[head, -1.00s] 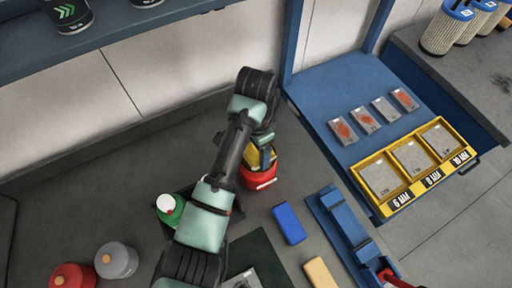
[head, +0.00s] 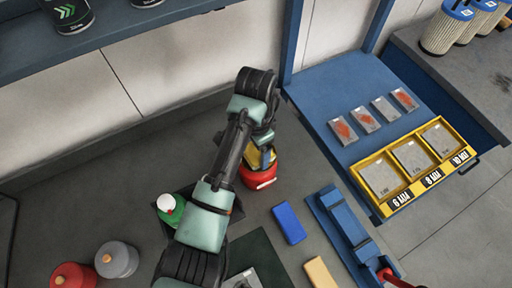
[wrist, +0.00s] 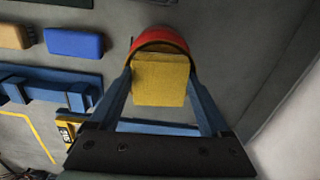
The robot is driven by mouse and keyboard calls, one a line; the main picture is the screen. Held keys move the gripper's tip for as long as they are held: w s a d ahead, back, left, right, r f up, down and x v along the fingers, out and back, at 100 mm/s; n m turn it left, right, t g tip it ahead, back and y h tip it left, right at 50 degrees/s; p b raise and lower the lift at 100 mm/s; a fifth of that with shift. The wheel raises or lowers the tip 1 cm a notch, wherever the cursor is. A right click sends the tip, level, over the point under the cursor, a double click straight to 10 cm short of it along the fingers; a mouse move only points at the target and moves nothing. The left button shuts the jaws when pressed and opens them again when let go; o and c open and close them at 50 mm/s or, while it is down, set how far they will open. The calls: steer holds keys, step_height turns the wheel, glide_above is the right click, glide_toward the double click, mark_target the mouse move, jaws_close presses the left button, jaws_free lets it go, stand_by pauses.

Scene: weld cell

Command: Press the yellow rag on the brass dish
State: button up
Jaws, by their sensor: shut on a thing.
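The yellow rag (wrist: 160,76) is a block-like yellow piece between the fingers of my gripper (wrist: 160,88), which is shut on it. In the head view the rag (head: 254,157) shows partly behind my arm. A round red dish or cup (head: 261,182) stands on the bench around and under the rag. In the wrist view its red rim (wrist: 160,35) curves just beyond the rag, with a darker brownish inside. The rag hides most of the inside, so I cannot tell brass or firm contact.
A blue block (head: 290,223), a beige block (head: 320,273) and a blue fixture (head: 345,235) lie to the right. A green container with a white cap (head: 168,208) stands left of my arm. A yellow tray (head: 366,187) with grey plates is farther right.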

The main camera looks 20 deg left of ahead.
steer(key=shift+r+p, duration=3.35)
steer(key=shift+r, duration=0.05)
steer(key=shift+r, duration=0.3)
step_height(320, 180, up, 7)
steer(key=p, duration=0.5)
steer(key=n+b, duration=0.3)
steer(key=b, duration=0.5)
glide_toward(256, 151)
steer(key=s+d+f, duration=0.3)
steer(key=d+f, duration=0.2)
steer(key=d, duration=0.1)
steer(key=s+d+f+n+b, duration=0.1)
steer(key=d+f+b, duration=0.1)
steer(key=s+d+f+n+b, duration=0.1)
steer(key=d+f, duration=0.2)
steer(key=s+d+f+n+b, duration=0.1)
steer(key=s+d+f+b, duration=0.1)
steer(key=d+f, duration=0.1)
steer(key=shift+b, duration=0.35)
steer(key=shift+s+d+f+n, duration=0.15)
steer(key=shift+s+d+n, duration=0.1)
steer(key=shift+n, duration=0.15)
